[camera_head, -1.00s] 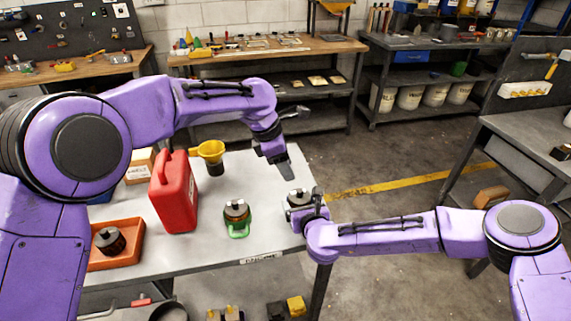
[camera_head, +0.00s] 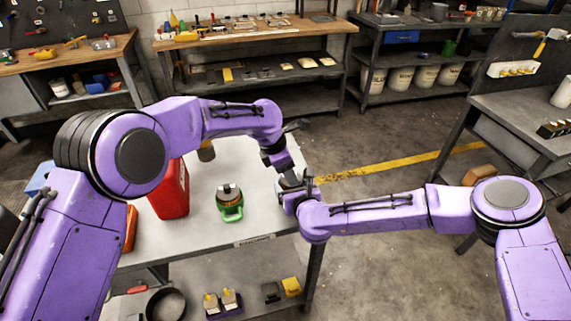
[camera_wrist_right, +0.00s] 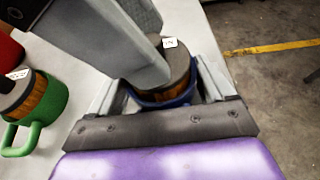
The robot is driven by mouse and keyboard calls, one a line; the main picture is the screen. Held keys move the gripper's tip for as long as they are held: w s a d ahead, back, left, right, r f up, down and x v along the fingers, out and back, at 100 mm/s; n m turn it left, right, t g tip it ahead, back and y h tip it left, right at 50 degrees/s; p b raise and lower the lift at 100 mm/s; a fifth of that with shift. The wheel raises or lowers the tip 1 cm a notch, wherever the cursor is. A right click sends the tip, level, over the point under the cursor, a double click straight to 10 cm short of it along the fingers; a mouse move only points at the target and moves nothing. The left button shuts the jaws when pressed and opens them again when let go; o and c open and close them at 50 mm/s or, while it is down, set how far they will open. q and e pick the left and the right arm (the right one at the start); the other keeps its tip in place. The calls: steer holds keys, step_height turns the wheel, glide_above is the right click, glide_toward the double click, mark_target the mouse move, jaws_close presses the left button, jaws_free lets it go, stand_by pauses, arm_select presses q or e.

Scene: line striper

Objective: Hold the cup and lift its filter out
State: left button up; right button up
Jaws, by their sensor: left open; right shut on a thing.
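A blue cup (camera_wrist_right: 168,102) stands near the table's right edge, between the fingers of my right gripper (camera_wrist_right: 163,95), which is shut on it. Its filter (camera_wrist_right: 178,70), brown-ribbed with a dark top and a small white tag, sits in the cup. My left gripper (camera_head: 290,177) is open and directly above the cup. In the right wrist view its grey finger reaches down to the filter and covers part of it; I cannot tell whether it touches. In the head view both grippers hide most of the cup. My right gripper also shows in the head view (camera_head: 292,198).
A green cup (camera_head: 231,212) with a similar filter stands left of my right gripper. A red canister (camera_head: 172,190) and an orange tray (camera_head: 131,228) are farther left, partly behind my left arm. The table's front middle (camera_head: 200,245) is clear.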

arm_select(q)
steer(key=shift+f, duration=0.2)
stand_by(0.6)
steer(key=shift+s, duration=0.1)
jaws_close()
